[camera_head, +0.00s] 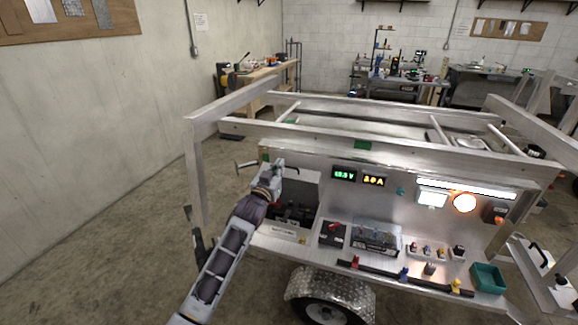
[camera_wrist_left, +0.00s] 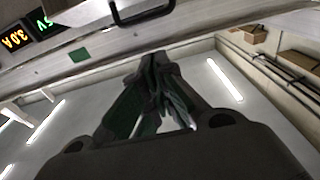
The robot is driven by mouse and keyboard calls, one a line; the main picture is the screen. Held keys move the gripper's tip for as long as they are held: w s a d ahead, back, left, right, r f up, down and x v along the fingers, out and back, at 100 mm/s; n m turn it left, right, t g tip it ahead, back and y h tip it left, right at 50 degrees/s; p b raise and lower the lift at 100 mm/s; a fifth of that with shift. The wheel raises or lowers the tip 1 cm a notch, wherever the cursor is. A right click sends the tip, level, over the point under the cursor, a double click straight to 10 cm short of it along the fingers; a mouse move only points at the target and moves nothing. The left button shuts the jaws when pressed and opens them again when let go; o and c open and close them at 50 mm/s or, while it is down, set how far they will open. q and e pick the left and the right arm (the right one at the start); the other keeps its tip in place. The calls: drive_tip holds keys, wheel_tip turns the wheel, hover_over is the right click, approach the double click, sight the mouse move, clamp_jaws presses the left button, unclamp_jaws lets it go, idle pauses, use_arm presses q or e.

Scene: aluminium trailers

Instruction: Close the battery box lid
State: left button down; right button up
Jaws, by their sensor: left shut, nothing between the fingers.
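The battery box (camera_head: 279,233) sits at the left end of the trailer's work shelf, with dark contents showing inside. My left gripper (camera_head: 277,164) is at the upper left of this panel, shut and empty. My forearm hides part of the box's left side; I cannot tell whether the gripper touches the lid. In the left wrist view the shut fingertips (camera_wrist_left: 154,58) point toward a black handle (camera_wrist_left: 142,14), apart from it in the picture. My right gripper is out of view.
The trailer's aluminium frame rail (camera_head: 330,135) runs above the panel, with a left post (camera_head: 196,175). Right of the box are a red-switch unit (camera_head: 332,234), a clear-covered box (camera_head: 376,238) and a green bin (camera_head: 488,278). The floor left of the trailer is clear.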

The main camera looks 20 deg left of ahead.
use_arm(q)
drive_tip(key=r+p, duration=0.1)
hover_over(288, 167)
drive_tip(key=shift+s, duration=0.15)
drive_tip(key=shift+w+r, duration=0.15)
drive_tip(key=shift+w, duration=0.7)
drive_tip(key=shift+s+f+p, duration=0.3)
drive_tip(key=shift+s+f, duration=0.35)
drive_tip(key=shift+f, duration=0.25)
drive_tip(key=shift+s+f, duration=0.55)
drive_tip(key=shift+f, duration=0.25)
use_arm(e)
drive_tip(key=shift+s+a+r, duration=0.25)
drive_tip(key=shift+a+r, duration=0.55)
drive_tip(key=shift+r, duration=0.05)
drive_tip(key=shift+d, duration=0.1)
